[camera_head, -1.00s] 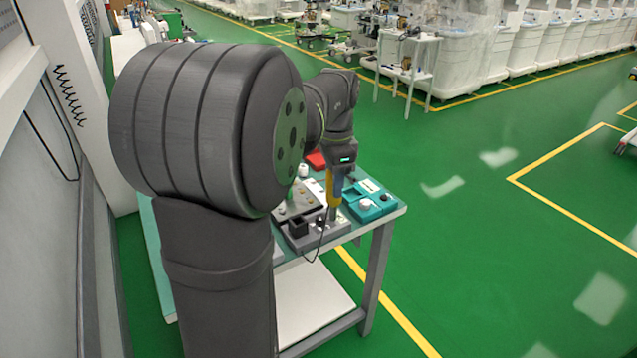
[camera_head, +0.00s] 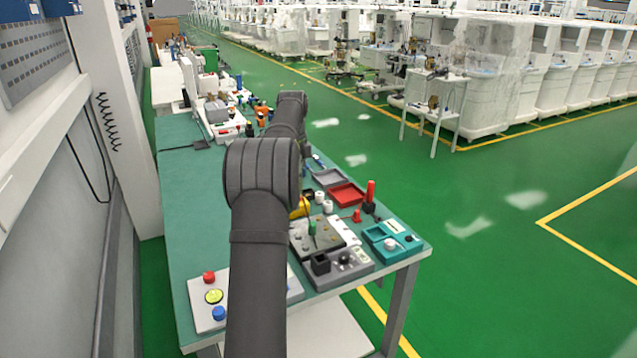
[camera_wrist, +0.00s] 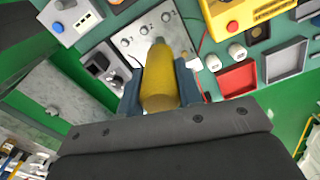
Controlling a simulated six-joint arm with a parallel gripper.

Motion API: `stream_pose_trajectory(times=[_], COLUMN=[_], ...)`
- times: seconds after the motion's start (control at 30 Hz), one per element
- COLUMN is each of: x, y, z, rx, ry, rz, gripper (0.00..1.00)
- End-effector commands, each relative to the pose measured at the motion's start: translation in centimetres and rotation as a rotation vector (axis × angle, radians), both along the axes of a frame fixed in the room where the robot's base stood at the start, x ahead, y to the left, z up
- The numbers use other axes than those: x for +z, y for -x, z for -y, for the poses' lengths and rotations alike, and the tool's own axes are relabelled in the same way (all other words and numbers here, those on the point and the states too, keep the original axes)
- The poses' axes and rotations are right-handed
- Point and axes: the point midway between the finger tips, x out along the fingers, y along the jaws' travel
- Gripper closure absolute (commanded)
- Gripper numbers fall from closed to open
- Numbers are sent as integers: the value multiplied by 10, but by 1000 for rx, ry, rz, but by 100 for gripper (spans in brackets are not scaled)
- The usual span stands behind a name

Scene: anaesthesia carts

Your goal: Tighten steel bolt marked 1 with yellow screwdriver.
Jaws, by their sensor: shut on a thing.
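In the wrist view my gripper (camera_wrist: 160,88) is shut on the yellow screwdriver (camera_wrist: 161,75), holding it by its handle between the two fingers. The shaft and tip are hidden behind the handle. Beyond it lies a grey plate (camera_wrist: 128,28) with several round silver bolts; the handle covers part of the plate. My gripper is hidden behind my arm in that view.
Right of the plate are a red tray (camera_head: 346,194), a red-handled tool (camera_head: 370,194) and a teal box (camera_head: 393,242). A grey unit (camera_head: 352,268) with a black block is in front. A white button panel (camera_head: 207,318) lies front left. The table's left middle is clear.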

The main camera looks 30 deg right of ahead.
Motion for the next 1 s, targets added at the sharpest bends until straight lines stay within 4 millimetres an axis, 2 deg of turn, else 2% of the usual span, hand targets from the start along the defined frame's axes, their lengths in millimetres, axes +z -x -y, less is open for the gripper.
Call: stream_pose_trajectory(times=[0.1,0.2,0.67,1.0], x=[-5,-6,-9,-39], y=[-16,-21,-22,-22], z=[-9,-12,-13,-13], rx=[1,0,-1,-1], ry=[1,0,0,0], rz=[2,1,1,0], gripper=[88,88,88,88])
